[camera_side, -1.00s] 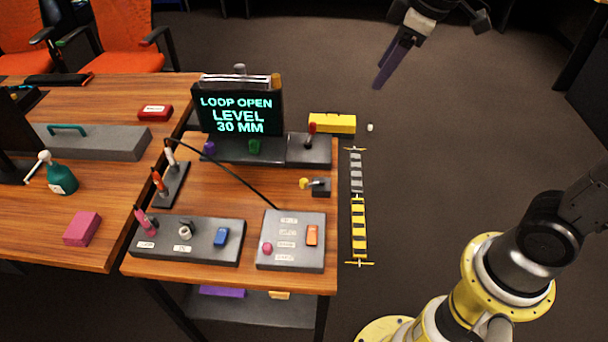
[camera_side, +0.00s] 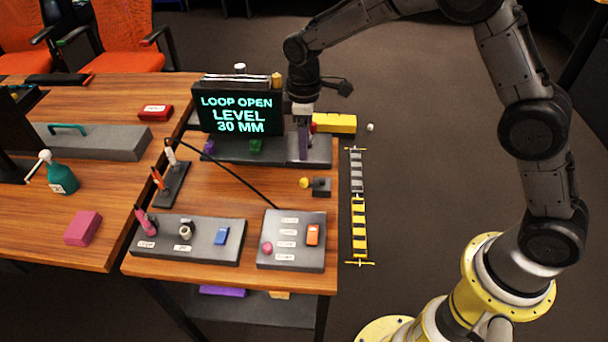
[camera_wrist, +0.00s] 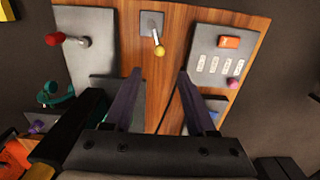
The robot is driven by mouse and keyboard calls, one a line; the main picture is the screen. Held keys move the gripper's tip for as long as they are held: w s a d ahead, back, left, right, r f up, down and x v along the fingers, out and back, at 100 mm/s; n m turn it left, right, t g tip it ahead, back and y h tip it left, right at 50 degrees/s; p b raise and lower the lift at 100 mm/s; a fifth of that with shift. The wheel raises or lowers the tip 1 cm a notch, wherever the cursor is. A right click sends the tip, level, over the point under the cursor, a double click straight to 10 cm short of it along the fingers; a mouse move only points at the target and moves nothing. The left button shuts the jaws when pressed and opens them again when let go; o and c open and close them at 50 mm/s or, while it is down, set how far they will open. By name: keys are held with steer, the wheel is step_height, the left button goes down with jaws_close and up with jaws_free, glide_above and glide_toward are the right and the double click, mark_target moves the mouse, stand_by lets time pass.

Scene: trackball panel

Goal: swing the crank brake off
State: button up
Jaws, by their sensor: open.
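Two small levers stand near my gripper, and no readable label tells which is the crank brake. One has a yellow knob (camera_side: 304,183) on a small dark base (camera_side: 321,187) at the table's right edge. In the wrist view the yellow knob (camera_wrist: 159,51) lies ahead of the gap between my fingers, apart from them. The other has a red knob (camera_wrist: 55,39) on a grey box, left of my fingers in the wrist view; my gripper mostly hides it in the side view. My gripper (camera_side: 303,158) points down over the back right panel, its purple fingers (camera_wrist: 159,74) open and empty.
A display (camera_side: 238,108) stands at the back, left of my gripper. A green knob (camera_side: 256,146) sits on the panel below it. A black cable crosses the table to the front right panel (camera_side: 290,262). Bare wood (camera_side: 225,195) lies in the middle.

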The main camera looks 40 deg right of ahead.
mark_target(304, 179)
step_height(304, 179, down, 11)
steer(key=shift+f, duration=0.2)
stand_by(0.3)
jaws_close()
